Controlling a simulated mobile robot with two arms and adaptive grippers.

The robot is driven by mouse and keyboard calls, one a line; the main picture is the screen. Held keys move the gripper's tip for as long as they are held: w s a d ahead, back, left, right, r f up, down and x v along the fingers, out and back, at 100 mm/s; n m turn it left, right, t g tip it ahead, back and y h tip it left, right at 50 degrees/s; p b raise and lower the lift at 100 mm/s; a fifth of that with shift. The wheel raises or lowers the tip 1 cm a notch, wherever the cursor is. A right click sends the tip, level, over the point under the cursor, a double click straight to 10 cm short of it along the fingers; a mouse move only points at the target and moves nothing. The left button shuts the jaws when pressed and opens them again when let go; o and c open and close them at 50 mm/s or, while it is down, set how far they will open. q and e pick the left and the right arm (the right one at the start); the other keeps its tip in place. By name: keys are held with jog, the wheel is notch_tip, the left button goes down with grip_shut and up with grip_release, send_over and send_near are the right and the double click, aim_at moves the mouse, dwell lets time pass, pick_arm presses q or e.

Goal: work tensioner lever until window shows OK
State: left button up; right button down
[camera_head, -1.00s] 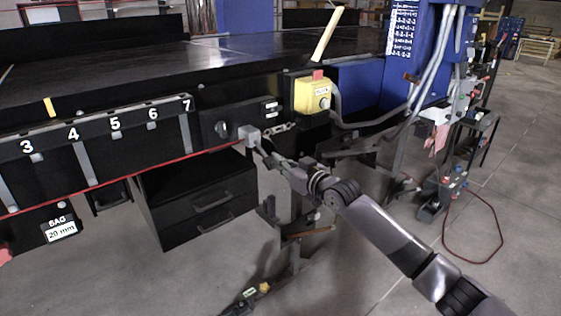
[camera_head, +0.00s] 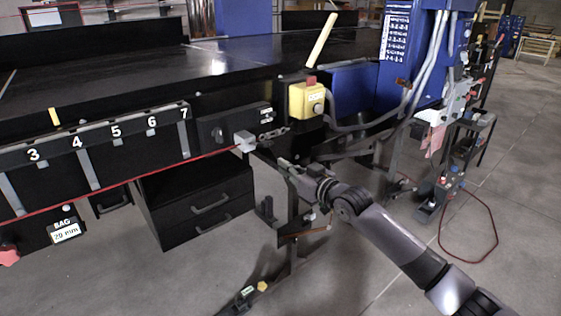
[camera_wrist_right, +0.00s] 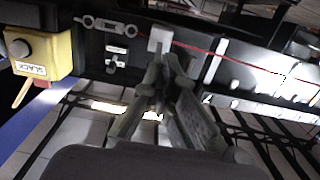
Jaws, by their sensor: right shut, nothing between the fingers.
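The yellow switch box (camera_head: 306,101) with a red top is on the conveyor side. In the right wrist view its white window (camera_wrist_right: 36,70) appears to read SLACK. A pale stick (camera_head: 322,40) rises beside the box; I cannot tell whether this is the lever. The block also shows in the wrist view (camera_wrist_right: 159,39), just beyond my fingertips. My right gripper (camera_head: 285,164) is shut and empty, below and right of the block. My left gripper is out of view.
A black panel with a knob (camera_head: 217,132) is left of the block. Black drawers (camera_head: 200,195) hang below. Numbered slots (camera_head: 115,140) line the conveyor side at left. A blue column with grey conduits (camera_head: 425,70) stands right.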

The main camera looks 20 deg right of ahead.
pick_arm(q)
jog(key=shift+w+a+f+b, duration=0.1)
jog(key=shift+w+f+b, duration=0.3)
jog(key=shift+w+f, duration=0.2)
pick_arm(e)
jog(key=s+d+f, duration=0.1)
jog(key=s+d, duration=0.1)
jog(key=s, duration=0.3)
jog(key=shift+s+f, duration=0.2)
jog(key=shift+f, duration=0.2)
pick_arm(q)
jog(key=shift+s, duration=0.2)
